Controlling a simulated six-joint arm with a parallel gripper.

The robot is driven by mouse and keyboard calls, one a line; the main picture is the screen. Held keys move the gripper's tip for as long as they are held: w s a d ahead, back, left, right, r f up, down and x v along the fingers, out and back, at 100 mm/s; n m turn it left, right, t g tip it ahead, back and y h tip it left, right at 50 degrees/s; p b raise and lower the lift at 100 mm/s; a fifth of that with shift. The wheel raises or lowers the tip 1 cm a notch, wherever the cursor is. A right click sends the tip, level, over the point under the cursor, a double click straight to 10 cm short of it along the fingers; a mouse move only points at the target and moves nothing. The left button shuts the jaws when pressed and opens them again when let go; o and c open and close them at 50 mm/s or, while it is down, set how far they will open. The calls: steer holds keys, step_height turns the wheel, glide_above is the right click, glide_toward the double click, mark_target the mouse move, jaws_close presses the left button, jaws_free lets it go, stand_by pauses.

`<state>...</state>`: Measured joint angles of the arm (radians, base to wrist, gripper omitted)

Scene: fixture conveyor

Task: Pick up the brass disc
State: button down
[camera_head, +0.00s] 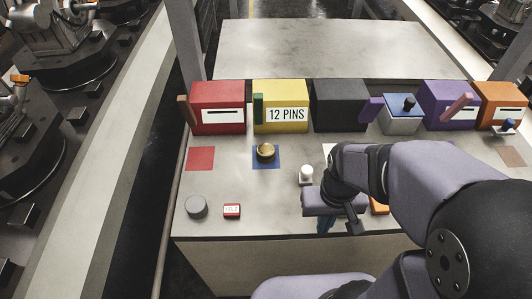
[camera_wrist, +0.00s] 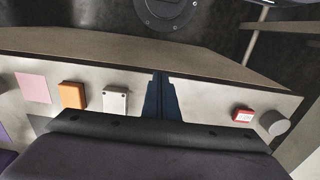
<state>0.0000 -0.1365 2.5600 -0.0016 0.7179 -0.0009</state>
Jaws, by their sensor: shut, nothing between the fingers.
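The brass disc (camera_head: 265,150) is a round, gold-coloured piece lying on a blue square (camera_head: 266,163) left of the table's middle, in front of the yellow box. In the head view my gripper (camera_head: 325,226) is near the table's front edge, to the right of the disc and nearer the camera, well apart from it. Its blue fingers are together and empty; they also show in the wrist view (camera_wrist: 160,92). The disc is not visible in the wrist view.
Boxes in red (camera_head: 218,98), yellow (camera_head: 281,95), black (camera_head: 340,103) and other colours line the back. A grey cylinder (camera_head: 196,207) and small red block (camera_head: 232,211) lie front left. A white piece (camera_head: 306,174) and orange block (camera_head: 379,206) are near my arm.

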mark_target(265, 158)
steer(key=c, duration=0.8)
jaws_free()
steer(key=shift+c, duration=0.2)
steer(key=shift+w, duration=0.1)
